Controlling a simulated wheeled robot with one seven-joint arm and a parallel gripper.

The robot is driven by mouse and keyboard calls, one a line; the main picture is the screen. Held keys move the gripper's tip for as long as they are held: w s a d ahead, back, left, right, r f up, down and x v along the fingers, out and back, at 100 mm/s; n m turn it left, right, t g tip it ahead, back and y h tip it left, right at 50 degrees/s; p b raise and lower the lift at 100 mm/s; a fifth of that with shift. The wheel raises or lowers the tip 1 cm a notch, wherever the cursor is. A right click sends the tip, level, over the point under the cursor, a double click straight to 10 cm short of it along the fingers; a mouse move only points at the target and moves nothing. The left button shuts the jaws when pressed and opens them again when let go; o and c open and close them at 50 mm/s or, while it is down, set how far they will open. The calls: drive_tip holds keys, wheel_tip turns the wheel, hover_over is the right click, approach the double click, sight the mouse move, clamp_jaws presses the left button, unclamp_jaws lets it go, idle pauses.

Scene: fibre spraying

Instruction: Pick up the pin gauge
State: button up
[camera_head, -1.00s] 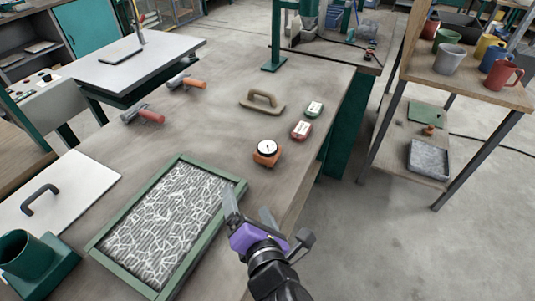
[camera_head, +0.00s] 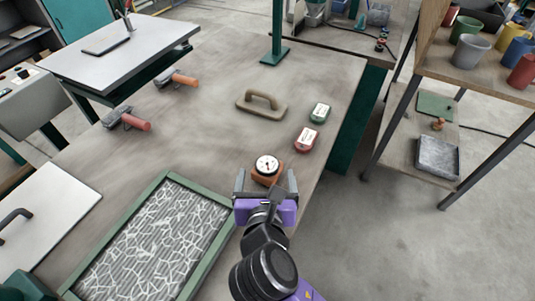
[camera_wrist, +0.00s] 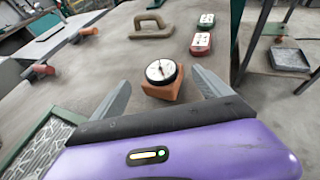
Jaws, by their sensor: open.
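The pin gauge (camera_head: 267,168) has a round white dial with a dark rim on an orange-brown block. It stands on the workbench near the right edge. My gripper (camera_head: 266,180) is open and empty, with its two grey fingers at the left and right of the gauge's near side. In the wrist view the gauge (camera_wrist: 162,78) stands just beyond and between the fingertips of my gripper (camera_wrist: 160,88). Its block appears apart from both fingers. Part of the block's near side is hidden by my wrist in the head view.
Behind the gauge lie a red box (camera_head: 306,139), a green box (camera_head: 320,113) and a brown handled float (camera_head: 262,104). A green-framed tray (camera_head: 163,178) with white fibres lies left. A shelf with mugs (camera_head: 471,51) stands right, across open floor.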

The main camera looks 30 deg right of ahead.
sight(269, 161)
drive_tip(key=shift+x, duration=0.75)
drive_tip(key=x, duration=0.7)
drive_tip(key=shift+s+d+r, duration=0.1)
drive_tip(key=shift+s+d, duration=0.05)
drive_tip(key=shift+d, duration=0.15)
drive_tip(key=c, duration=1.7)
